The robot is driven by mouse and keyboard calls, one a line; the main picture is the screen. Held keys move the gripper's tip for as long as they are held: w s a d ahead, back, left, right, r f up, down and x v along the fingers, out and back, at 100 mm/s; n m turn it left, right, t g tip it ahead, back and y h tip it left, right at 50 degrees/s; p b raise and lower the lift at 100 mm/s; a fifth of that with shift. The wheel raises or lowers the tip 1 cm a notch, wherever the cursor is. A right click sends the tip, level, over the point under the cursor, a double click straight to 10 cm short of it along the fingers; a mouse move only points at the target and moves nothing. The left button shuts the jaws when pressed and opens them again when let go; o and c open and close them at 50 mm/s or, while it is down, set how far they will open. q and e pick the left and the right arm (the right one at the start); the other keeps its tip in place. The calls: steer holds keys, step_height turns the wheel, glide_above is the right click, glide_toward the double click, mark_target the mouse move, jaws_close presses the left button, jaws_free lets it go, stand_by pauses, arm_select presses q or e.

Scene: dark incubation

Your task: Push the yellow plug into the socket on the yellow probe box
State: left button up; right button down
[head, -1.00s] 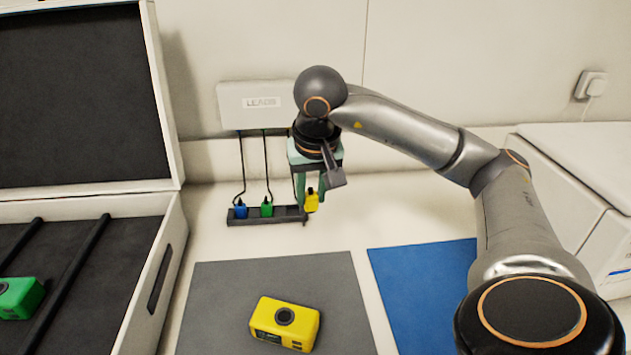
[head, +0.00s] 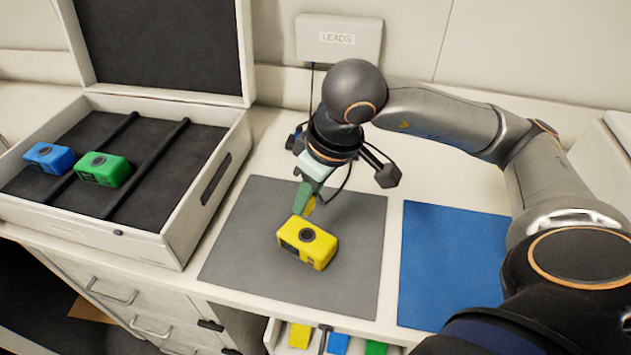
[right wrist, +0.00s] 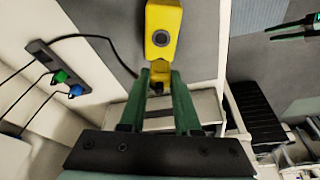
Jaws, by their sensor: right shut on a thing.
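The yellow probe box (head: 322,250) lies on the grey mat (head: 240,230), its dark round socket (head: 307,235) facing up. My right gripper (head: 305,204) is just behind the box, pointing down, its green fingers shut on the yellow plug (head: 311,206). In the right wrist view the plug (right wrist: 160,76) sits between the fingertips, at the near end of the yellow box (right wrist: 168,14) and short of the socket (right wrist: 161,38). I cannot tell whether plug and box touch. A dark cable trails from the plug.
An open case (head: 215,165) at left holds a blue box (head: 48,158) and a green box (head: 102,169). A blue mat (head: 440,270) lies clear at right. The leads unit (head: 340,38) is on the back wall. The plug rack (right wrist: 85,95) holds green and blue plugs.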

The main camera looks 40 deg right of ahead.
mark_target(311, 211)
steer(key=shift+f, duration=0.15)
steer(key=shift+f+b, duration=1.8)
steer(key=shift+f, duration=0.95)
steer(key=shift+b, duration=0.85)
stand_by(0.4)
steer(key=shift+f+b, duration=0.6)
steer(key=shift+b, duration=0.4)
steer(key=c, duration=0.5)
jaws_free()
steer(key=shift+c, duration=0.2)
